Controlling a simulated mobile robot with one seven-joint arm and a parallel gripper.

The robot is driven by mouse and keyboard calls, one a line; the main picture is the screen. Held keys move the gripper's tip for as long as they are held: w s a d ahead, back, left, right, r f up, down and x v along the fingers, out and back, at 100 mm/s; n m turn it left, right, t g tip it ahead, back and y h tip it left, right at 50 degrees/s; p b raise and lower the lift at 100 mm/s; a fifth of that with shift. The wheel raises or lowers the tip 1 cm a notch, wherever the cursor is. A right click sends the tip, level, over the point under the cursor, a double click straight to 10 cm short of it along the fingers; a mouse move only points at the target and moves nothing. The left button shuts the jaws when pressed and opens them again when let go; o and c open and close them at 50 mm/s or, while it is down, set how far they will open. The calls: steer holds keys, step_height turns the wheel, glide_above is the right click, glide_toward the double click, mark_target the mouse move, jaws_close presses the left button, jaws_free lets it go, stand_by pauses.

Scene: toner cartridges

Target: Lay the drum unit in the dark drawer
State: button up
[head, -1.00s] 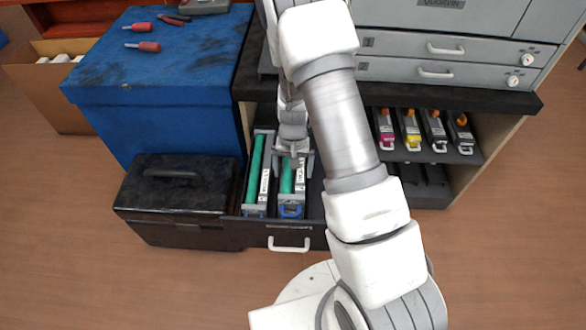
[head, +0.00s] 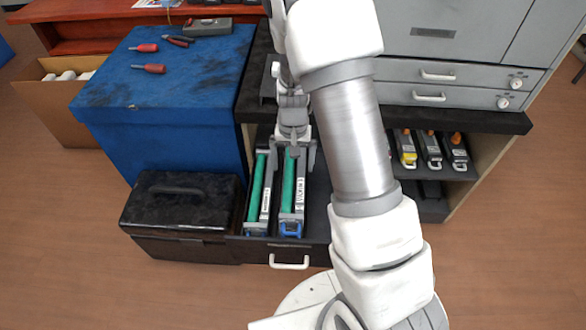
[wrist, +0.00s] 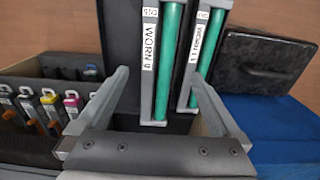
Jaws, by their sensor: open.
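Two drum units with green rollers lie side by side lengthwise in the open dark drawer (head: 318,225). The left drum unit (head: 258,193) and the right drum unit (head: 292,192) have white labels; in the wrist view the labels read "WORN". The right drum unit (wrist: 169,65) shows between my fingers in the wrist view, with the other drum unit (wrist: 203,50) to its right. My gripper (head: 297,150) is open, above the far end of the right unit. In the wrist view my gripper (wrist: 158,75) has its fingers spread, apart from the unit. The right unit's far end is partly hidden.
A black case (head: 182,212) stands left of the drawer, with a blue chest (head: 165,95) behind it holding screwdrivers and pliers. A grey printer (head: 450,65) stands on the dark top. Toner cartridges (head: 430,148) sit on a shelf at right.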

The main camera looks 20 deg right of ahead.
steer(key=s+a+r+n+t+y, duration=0.1)
steer(key=s+r, duration=0.2)
steer(key=r, duration=0.6)
steer(key=s+r+t, duration=0.1)
steer(key=s+r, duration=0.1)
steer(key=r, duration=0.7)
steer(key=s+r+n+t, duration=0.1)
steer(key=s+r, duration=0.4)
steer(key=s, duration=0.2)
steer(key=s+r+n+t+h, duration=0.1)
steer(key=s+r+t, duration=0.1)
steer(key=s+r, duration=0.4)
steer(key=shift+s+d+n+t, duration=0.25)
steer(key=shift+s+n+t, duration=0.05)
steer(key=shift+s, duration=0.95)
step_height(320, 180, up, 17)
steer(key=p, duration=1.7)
steer(key=shift+f, duration=0.1)
